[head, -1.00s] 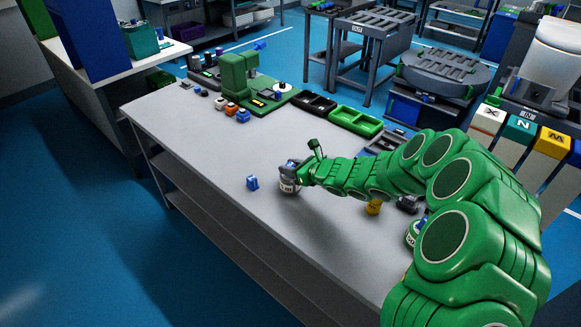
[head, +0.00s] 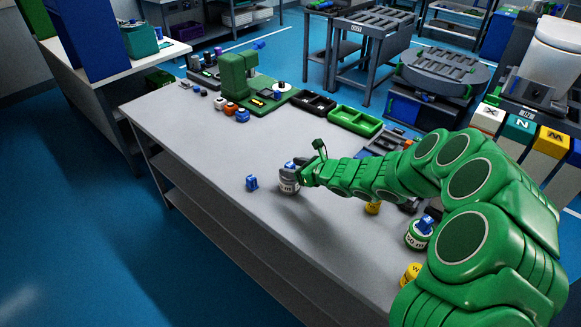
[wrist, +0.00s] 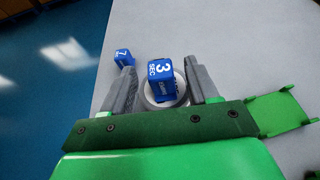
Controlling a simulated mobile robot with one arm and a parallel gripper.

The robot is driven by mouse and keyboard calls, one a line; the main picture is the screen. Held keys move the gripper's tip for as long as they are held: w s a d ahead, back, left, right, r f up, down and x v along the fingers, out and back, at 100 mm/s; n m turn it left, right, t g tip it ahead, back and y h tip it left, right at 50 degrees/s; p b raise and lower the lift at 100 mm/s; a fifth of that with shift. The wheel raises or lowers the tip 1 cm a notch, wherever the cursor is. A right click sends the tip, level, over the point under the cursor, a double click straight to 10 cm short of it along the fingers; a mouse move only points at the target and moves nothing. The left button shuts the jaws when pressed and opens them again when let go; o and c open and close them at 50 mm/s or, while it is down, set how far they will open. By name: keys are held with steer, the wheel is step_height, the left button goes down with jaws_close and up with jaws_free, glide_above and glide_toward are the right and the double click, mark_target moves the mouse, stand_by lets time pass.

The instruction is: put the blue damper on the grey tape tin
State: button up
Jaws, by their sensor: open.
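A blue damper (wrist: 165,82), a block marked "3 SEC", rests on top of the round grey tape tin (wrist: 181,92). The tin (head: 289,187) stands upright near the middle of the table's left side in the head view, with the damper's blue top (head: 290,165) showing above it. My gripper (wrist: 160,77) is open, one finger on each side of the damper and tin, with gaps visible. In the head view my gripper (head: 294,173) partly hides the damper. The tin's label and the damper's underside are hidden in the wrist view.
Another blue block (head: 252,183), marked "7" (wrist: 124,57), stands left of the tin near the table edge. A green-and-white tin (head: 417,238) with a blue piece on it and yellow items (head: 372,208) stand by my arm. Green (head: 355,121) and black trays lie at the back.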

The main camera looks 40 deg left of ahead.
steer(key=v, duration=1)
steer(key=shift+d, duration=0.15)
